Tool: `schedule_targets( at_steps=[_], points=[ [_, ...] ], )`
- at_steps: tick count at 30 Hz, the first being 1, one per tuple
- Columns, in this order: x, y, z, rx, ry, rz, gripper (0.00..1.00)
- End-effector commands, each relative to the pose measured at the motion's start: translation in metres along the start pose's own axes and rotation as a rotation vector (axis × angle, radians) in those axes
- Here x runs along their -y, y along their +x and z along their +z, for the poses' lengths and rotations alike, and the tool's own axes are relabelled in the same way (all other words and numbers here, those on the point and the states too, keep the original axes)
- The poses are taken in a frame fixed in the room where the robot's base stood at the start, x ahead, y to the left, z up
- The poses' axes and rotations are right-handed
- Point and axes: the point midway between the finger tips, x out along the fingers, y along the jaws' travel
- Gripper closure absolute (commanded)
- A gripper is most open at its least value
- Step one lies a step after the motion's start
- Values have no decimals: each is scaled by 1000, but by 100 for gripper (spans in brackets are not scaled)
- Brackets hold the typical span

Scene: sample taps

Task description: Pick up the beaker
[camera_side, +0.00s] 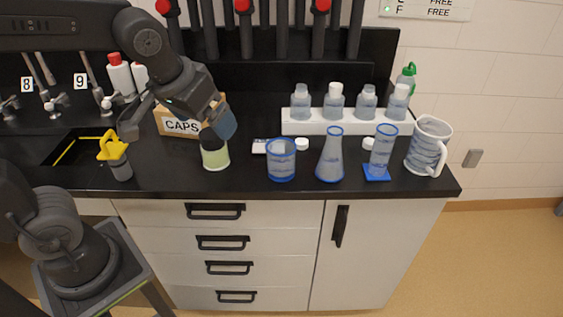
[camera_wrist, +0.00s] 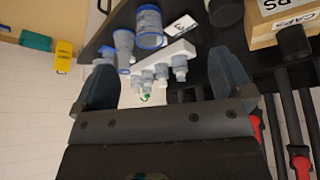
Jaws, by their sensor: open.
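The beaker (camera_side: 281,160) is a clear, wide cup with blue rim and base, standing upright on the black counter near its front edge. It also shows in the wrist view (camera_wrist: 149,28), at the top, beyond the fingers and in the gap between them. My gripper (camera_side: 177,125) is open and empty, up and to the left of the beaker in the side view, above the counter. Its two dark fingers are spread wide in the wrist view (camera_wrist: 163,75). Nothing is between the finger pads.
A conical flask (camera_side: 330,155), measuring cylinder (camera_side: 381,152) and jug (camera_side: 428,147) stand right of the beaker. A jar (camera_side: 214,152) stands left, partly behind one finger. A white rack (camera_side: 311,128) holds several bottles behind. A CAPS box (camera_side: 178,122) and sink (camera_side: 75,150) are left.

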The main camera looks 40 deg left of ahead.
Motion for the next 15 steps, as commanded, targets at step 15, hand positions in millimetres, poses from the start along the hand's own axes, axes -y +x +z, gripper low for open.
schedule_targets(
  at_steps=[15],
  points=[
    [-59, 96, -97, 34, -249, -125, 2]
  ],
)
